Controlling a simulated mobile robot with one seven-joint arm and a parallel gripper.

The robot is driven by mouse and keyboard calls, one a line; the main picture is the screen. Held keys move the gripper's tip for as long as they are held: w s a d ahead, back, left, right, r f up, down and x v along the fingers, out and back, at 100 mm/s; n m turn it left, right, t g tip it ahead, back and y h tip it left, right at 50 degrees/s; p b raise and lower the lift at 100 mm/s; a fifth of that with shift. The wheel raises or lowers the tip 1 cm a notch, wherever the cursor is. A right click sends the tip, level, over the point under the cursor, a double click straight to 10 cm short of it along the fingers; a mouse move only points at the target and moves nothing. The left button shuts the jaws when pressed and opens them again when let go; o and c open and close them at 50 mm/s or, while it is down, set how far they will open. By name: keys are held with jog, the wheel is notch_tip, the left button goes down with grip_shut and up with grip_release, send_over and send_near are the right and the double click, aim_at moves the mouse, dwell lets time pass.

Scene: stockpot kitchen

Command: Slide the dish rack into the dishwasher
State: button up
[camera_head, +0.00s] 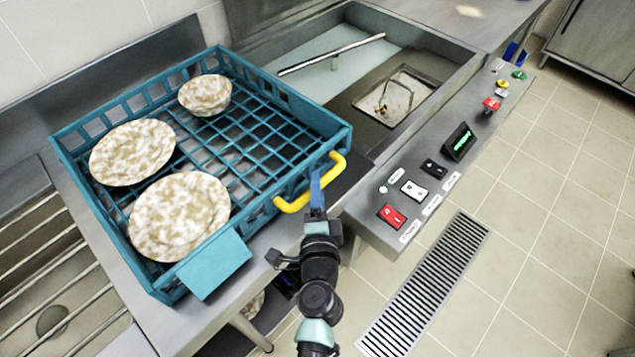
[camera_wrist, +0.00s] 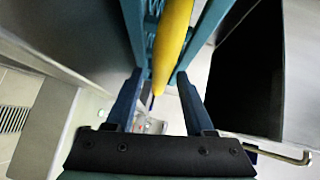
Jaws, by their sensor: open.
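The teal dish rack (camera_head: 285,108) sits on the steel counter, left of the dishwasher. It holds a speckled bowl (camera_head: 205,94) and speckled plates (camera_head: 132,152) (camera_head: 178,215). A yellow handle (camera_head: 322,187) is on its right side. My gripper (camera_head: 317,185) is at this handle, and its jaws are open. In the wrist view the handle (camera_wrist: 171,45) lies in line with the gap between the fingers (camera_wrist: 158,85); I cannot tell whether they touch it. The dishwasher (camera_head: 335,75) appears to be the steel basin unit right of the rack.
A control panel (camera_head: 430,180) with switches and a small display runs along the dishwasher's front. A slatted steel rack (camera_head: 50,265) is at the lower left. The floor (camera_head: 560,170) at right is clear, with a drain grate (camera_head: 425,285).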

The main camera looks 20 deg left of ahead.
jog(key=shift+w+a+f, duration=0.1)
jog(key=shift+w+a, duration=0.15)
jog(key=shift+w, duration=0.35)
jog(key=shift+c, duration=0.2)
grip_shut()
dwell(1.0)
